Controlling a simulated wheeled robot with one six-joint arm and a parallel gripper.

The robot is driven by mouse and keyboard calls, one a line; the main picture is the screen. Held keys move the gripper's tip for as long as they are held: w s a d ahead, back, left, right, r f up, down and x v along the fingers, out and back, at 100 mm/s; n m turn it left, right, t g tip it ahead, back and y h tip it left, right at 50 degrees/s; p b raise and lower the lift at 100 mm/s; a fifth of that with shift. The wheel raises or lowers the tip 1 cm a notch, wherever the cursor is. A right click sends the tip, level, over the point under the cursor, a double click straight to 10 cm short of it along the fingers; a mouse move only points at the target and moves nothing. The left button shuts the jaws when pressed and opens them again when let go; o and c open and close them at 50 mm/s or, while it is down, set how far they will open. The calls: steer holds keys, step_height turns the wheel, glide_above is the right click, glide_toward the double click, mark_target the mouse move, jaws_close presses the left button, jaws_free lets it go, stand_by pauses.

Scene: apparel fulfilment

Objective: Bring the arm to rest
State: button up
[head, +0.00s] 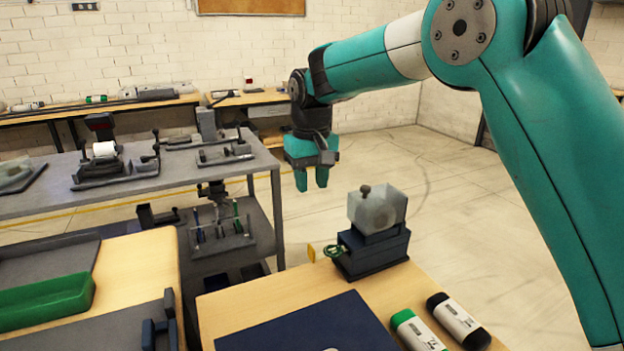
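My gripper (312,178) hangs from my teal arm near the middle of the head view, fingers pointing down. The two teal fingertips are apart, with a narrow gap and nothing visible between them. It is in the air, above and a little left of a dark box with a frosted block (377,209) on top. It touches nothing that I can see. My arm comes in from the right and reaches across the upper part of the view.
Below is a wooden table (240,306) with a dark blue mat (300,325) and two bottles, one green-capped (418,330), one black-capped (458,320). A grey workbench (130,192) with fixtures stands at left. A green tray (45,300) lies lower left. Open floor (450,190) is beyond.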

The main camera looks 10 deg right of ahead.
steer(key=s+r+n+y+p, duration=0.1)
steer(key=s+r+n+y, duration=0.1)
steer(key=s, duration=1.5)
steer(key=s+d+r+n+y+p, duration=0.1)
steer(key=s+r+n+y+p, duration=0.1)
steer(key=s, duration=1.5)
steer(key=shift+r+n, duration=0.4)
steer(key=shift+r, duration=0.35)
